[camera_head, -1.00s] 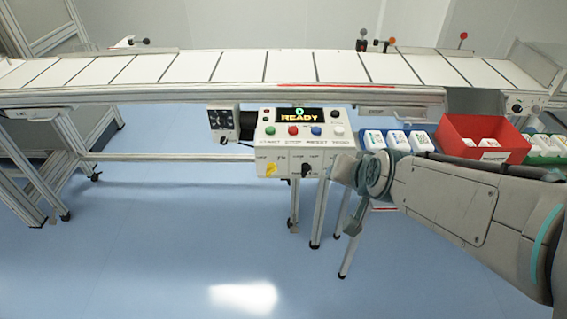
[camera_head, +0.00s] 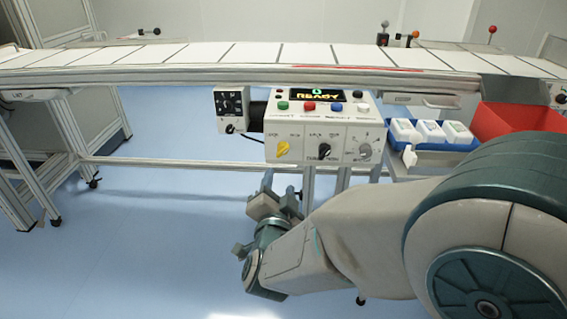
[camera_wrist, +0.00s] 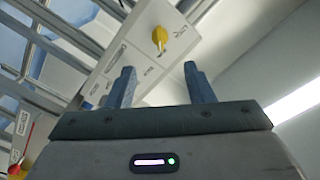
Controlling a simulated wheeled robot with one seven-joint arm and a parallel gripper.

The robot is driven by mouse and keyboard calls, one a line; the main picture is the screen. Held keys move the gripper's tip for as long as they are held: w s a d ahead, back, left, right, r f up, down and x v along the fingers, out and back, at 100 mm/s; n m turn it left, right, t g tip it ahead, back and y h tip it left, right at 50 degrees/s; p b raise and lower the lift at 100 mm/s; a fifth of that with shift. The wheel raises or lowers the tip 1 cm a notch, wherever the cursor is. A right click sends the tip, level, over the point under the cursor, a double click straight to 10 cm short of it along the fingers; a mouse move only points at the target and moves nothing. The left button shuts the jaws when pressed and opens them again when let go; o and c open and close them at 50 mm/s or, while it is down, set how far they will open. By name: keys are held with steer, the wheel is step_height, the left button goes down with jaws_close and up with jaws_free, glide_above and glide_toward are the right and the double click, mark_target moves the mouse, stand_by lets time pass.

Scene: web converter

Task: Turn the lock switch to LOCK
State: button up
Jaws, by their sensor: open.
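The lock switch appears to be the yellow rotary knob (camera_head: 283,148) at the left of the control box's front face (camera_head: 340,158). Small labels flank it, too blurred to read surely in the head view. It also shows in the wrist view (camera_wrist: 159,36), beyond and between my fingertips. Its exact setting is hard to tell. My gripper (camera_head: 279,196) is below the box and slightly left of the knob, pointing up. In the wrist view (camera_wrist: 161,80), its two fingers are apart with nothing between them, and the knob is not touched.
A black knob (camera_head: 324,150) and a grey knob (camera_head: 365,150) sit to the right on the same face. Colored buttons and a READY display (camera_head: 315,95) are on top. A small switch box (camera_head: 231,108) stands left.

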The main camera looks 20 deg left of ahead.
mark_target(283, 153)
steer(key=b+x, duration=0.2)
steer(key=x, duration=1.1)
steer(key=shift+w, duration=0.4)
steer(key=c, duration=1)
